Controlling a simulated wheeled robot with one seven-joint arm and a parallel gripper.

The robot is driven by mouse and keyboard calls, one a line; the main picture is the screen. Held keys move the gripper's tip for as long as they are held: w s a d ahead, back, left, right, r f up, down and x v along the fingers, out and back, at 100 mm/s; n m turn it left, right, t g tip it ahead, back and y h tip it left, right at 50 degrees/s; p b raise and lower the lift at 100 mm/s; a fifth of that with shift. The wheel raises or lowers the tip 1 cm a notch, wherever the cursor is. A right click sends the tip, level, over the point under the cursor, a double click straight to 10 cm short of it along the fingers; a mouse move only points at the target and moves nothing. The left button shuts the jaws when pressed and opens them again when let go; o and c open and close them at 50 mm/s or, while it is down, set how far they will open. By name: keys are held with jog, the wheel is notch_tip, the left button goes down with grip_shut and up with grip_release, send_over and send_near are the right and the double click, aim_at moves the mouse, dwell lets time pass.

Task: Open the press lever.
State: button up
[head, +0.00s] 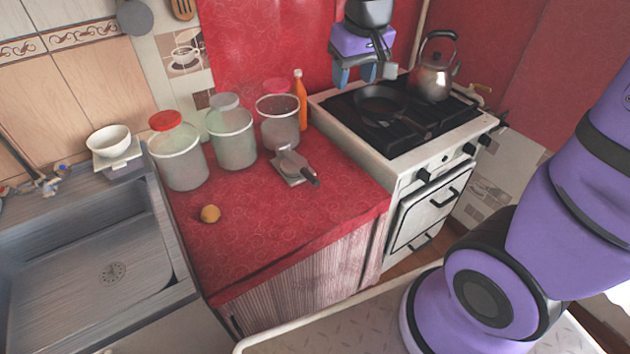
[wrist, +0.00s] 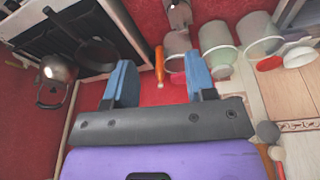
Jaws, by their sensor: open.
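The press (head: 291,166) is a small grey metal tool lying on the red counter, in front of the clear jars. Its lever (head: 310,179) ends in a dark handle pointing to the lower right; how far the lever is raised is hard to tell. In the wrist view, the press (wrist: 179,14) shows partly at the top edge. My gripper (head: 355,76) hangs in the air above the back left of the stove, well above and behind the press. Its blue fingers stand apart with nothing between them, as the wrist view (wrist: 161,82) also shows.
Three jars (head: 231,138) and an orange bottle (head: 300,98) stand behind the press. A pan (head: 380,103) and kettle (head: 435,75) are on the stove (head: 405,190). A round orange-brown item (head: 210,213) lies on the counter (head: 255,235), whose front is mostly clear. A sink (head: 85,265) is left.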

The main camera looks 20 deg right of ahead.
jog(key=w+a+f+g, duration=0.1)
jog(key=w+a+f, duration=0.2)
jog(key=w+f, duration=0.65)
jog(key=n+g+h, duration=0.1)
jog(key=n+h, duration=0.1)
send_near(315, 180)
jog(key=x, duration=1)
jog(key=shift+f, duration=0.1)
jog(key=shift+c, duration=0.3)
grip_shut()
